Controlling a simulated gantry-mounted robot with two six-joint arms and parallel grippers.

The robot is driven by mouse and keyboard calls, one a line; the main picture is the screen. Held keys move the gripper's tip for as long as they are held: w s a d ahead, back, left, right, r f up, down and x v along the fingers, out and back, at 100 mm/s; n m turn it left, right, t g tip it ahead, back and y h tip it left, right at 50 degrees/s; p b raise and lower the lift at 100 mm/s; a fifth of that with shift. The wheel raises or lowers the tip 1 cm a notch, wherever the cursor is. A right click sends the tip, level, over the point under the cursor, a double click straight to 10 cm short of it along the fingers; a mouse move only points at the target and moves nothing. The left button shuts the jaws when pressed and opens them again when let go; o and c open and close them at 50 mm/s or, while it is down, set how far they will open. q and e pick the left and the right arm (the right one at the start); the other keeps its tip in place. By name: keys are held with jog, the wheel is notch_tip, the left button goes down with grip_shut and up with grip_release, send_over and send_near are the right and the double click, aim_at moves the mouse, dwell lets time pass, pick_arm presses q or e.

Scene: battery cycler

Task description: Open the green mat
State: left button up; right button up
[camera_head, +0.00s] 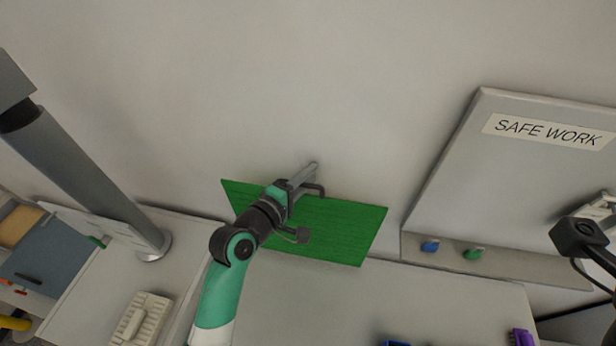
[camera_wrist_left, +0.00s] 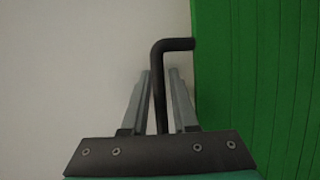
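The green mat (camera_head: 340,232) is a flat, ribbed green panel, tilted in the head view, at the wall behind the bench. It also shows in the left wrist view (camera_wrist_left: 255,80) at the right. A dark bent handle (camera_wrist_left: 158,85) reaches its edge. My left gripper (camera_head: 313,167) is at the mat's upper edge. In the left wrist view its two fingers (camera_wrist_left: 160,72) stand apart, one on each side of the handle, with narrow gaps showing. My arm hides part of the mat. My right gripper (camera_head: 603,208) shows only partly at the right edge; its opening is unclear.
A grey board (camera_head: 470,165) with a SAFE WORK sign (camera_head: 548,131) stands at the right. Blue (camera_head: 430,246) and green (camera_head: 473,253) knobs sit below it. A pale keyboard-like object (camera_head: 142,318) lies at lower left. A purple object (camera_head: 521,338) is at lower right.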

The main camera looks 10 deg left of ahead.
pick_arm(q)
grip_shut()
dwell(1.4)
